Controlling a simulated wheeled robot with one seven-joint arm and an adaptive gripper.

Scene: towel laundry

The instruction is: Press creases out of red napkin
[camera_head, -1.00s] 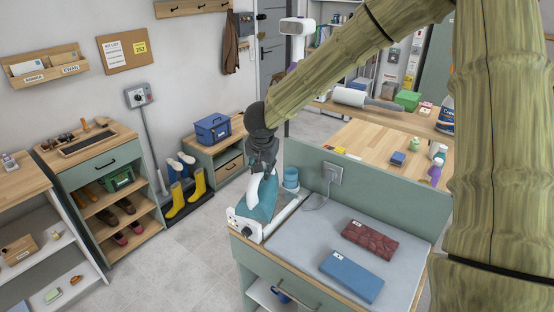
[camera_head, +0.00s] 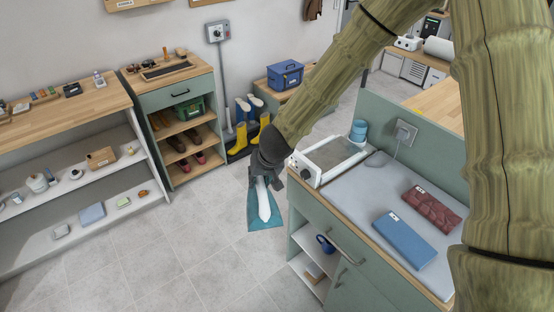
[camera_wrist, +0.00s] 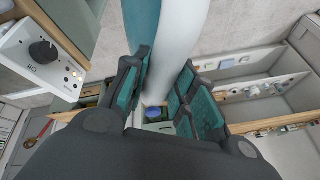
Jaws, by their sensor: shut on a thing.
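My gripper (camera_head: 264,178) is shut on the iron's white handle. The iron (camera_head: 254,217) has a teal body and hangs tilted over the floor, just left of the ironing counter. In the wrist view the white handle (camera_wrist: 181,35) runs between my gripper's dark and teal fingers (camera_wrist: 160,95). The red napkin (camera_head: 433,208), folded and creased with a small white tag, lies on the grey ironing pad (camera_head: 362,187). The iron stand (camera_head: 338,155) at the pad's far left end is empty; its dial panel also shows in the wrist view (camera_wrist: 42,62).
A folded blue napkin (camera_head: 405,239) lies beside the red one. A wall socket with a cord (camera_head: 404,132) and a light blue cup (camera_head: 358,131) are at the counter's back. A shoe cabinet (camera_head: 178,105) and yellow boots (camera_head: 254,136) stand behind. The floor at left is clear.

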